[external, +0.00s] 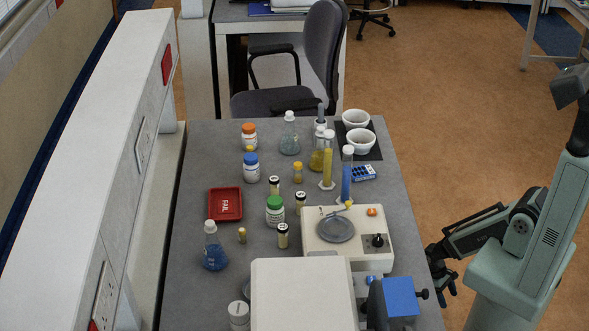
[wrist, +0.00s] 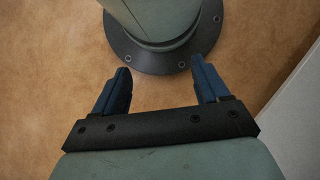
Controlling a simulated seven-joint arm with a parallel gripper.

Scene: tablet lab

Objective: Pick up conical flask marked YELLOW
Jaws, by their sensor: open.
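A conical flask with yellow liquid (external: 317,160) stands upright towards the back of the grey table, in the external view. A yellow-filled cylinder (external: 328,168) stands in front of it and hides part of its right side. No YELLOW marking can be read at this size. My gripper (external: 447,285) hangs beside the table's right edge, low and well away from the flask. In the wrist view my gripper (wrist: 162,68) is open, with nothing between its blue fingers. The flask is out of the wrist view, which shows the floor and my base.
A blue-filled cylinder (external: 346,180) stands right of the yellow flask, near a blue rack (external: 363,173). A pale flask (external: 290,138) is to its left and a blue flask (external: 213,252) at front left. Several bottles, a balance (external: 314,245) and bowls (external: 360,142) crowd the table.

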